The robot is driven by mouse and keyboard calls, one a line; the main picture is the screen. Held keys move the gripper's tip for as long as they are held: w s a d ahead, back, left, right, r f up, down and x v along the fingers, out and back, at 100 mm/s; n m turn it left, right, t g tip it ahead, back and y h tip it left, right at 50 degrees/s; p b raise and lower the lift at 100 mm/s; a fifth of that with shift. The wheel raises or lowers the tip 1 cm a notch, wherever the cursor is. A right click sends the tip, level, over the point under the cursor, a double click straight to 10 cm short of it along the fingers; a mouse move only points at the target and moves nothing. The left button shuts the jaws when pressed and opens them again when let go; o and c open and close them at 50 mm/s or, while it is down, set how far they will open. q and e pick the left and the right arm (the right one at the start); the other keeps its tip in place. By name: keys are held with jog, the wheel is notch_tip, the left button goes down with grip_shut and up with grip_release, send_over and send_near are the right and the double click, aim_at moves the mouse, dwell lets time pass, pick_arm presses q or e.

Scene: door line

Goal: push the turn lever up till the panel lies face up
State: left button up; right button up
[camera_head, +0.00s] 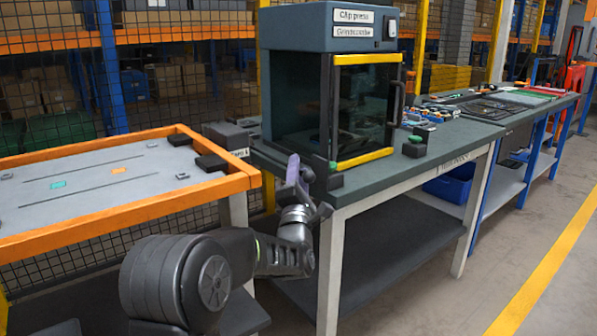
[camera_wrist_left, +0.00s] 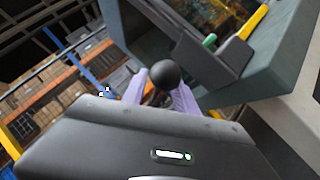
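A grey panel (camera_head: 95,178) with dark slots and small teal and orange patches lies flat inside an orange frame (camera_head: 205,192) at the left; I cannot tell which face is up. A black ball knob (camera_wrist_left: 164,74), apparently the end of the turn lever, shows in the left wrist view; the rest of the lever is hidden. My left gripper (camera_head: 293,172) is between the frame and the press. Its purple fingers (camera_wrist_left: 161,92) are apart, on either side of the knob; whether they grip it is unclear. My right gripper is not in view.
A dark press cabinet (camera_head: 290,100) with a yellow-edged door stands on the green-grey bench (camera_head: 440,142). A dark block with a green button (camera_wrist_left: 228,55) is close to my left gripper at the bench corner. Open floor (camera_head: 500,240) lies to the right.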

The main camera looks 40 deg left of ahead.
pick_arm(q)
jog(key=shift+c, duration=0.2)
grip_shut()
dwell(1.1)
